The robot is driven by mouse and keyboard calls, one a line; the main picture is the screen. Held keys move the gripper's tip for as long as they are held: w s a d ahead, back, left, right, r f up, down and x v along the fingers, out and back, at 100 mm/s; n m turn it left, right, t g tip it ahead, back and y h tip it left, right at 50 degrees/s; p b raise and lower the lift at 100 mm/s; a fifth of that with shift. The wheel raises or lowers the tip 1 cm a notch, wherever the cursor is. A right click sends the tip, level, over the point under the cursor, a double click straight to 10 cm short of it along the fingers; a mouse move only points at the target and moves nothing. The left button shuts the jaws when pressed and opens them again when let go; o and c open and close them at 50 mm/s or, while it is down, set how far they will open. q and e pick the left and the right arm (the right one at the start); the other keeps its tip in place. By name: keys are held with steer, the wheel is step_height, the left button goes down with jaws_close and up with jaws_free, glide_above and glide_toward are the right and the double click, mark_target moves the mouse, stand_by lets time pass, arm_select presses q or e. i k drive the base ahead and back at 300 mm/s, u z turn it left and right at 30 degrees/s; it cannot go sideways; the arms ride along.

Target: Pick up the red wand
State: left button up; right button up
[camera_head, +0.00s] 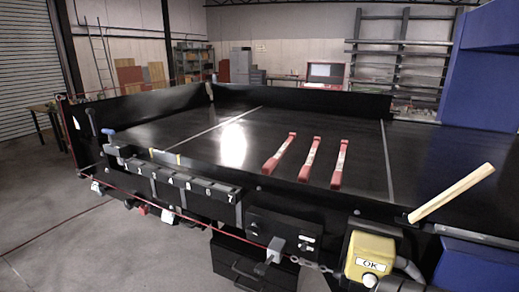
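Three red bars with pale middle sections lie side by side on the black conveyor surface: the left one (279,153), the middle one (310,158) and the right one (340,163). I cannot tell which of them, if any, is the red wand. They lie apart from one another, with nothing on top of them. Neither of my grippers shows in the head view.
The black conveyor (190,127) has raised side walls. A pale wooden stick (452,193) slants up at the right near edge. A yellow box marked OK (368,257) and numbered slots (180,183) line the near side. A blue housing (491,75) stands right.

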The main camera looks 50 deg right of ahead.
mark_target(303, 177)
steer(key=i, duration=1.6)
steer(key=z, duration=3.8)
steer(key=i, duration=1)
